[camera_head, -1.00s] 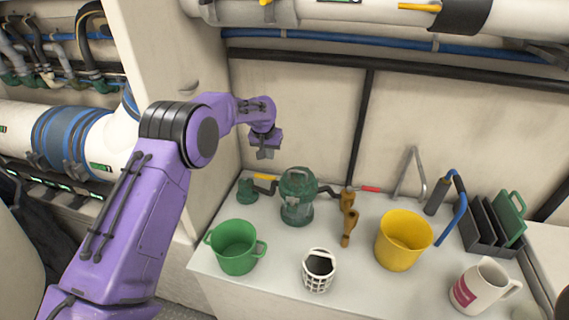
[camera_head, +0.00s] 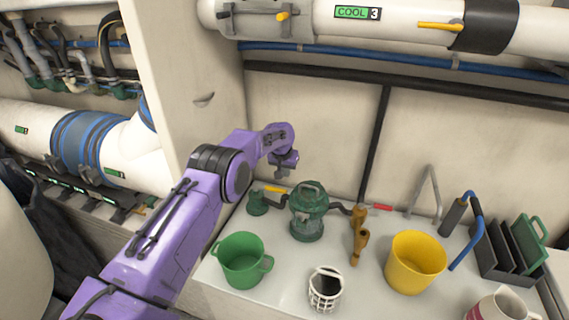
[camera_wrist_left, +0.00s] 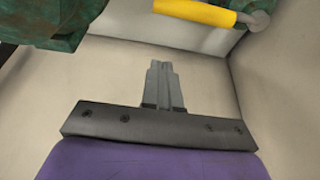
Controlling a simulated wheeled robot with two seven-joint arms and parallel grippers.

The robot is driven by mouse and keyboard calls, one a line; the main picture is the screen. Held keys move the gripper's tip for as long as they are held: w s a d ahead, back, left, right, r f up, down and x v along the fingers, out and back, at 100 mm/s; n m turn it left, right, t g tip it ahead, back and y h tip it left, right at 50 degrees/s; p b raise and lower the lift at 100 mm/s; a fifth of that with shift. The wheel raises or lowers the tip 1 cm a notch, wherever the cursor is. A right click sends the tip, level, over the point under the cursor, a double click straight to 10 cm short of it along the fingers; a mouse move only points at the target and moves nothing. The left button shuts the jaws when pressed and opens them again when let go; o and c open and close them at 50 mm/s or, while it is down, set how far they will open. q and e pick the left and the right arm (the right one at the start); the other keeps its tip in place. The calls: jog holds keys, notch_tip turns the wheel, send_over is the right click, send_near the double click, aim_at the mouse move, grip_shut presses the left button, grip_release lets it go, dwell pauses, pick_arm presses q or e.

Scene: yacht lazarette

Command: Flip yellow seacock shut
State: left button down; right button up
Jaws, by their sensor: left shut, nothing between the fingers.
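The yellow seacock handle (camera_head: 275,190) is a short lever on a green valve body (camera_head: 257,204) at the back left of the white bench. It lies about level, pointing right. The handle also shows in the left wrist view (camera_wrist_left: 195,12), at the top, with its grey pivot to the right. My left gripper (camera_head: 280,171) is just above the handle in the head view, apart from it as far as I can tell. Its fingers (camera_wrist_left: 163,68) are shut and empty in the left wrist view. My right gripper is not in view.
A green strainer (camera_head: 309,222) stands right of the seacock, then a bronze fitting (camera_head: 359,246) and a red lever (camera_head: 380,207). A wall panel (camera_head: 190,70) rises at left.

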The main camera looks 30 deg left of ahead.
pick_arm(q)
jog(key=s+f+p, duration=0.3)
jog(key=shift+d, duration=0.35)
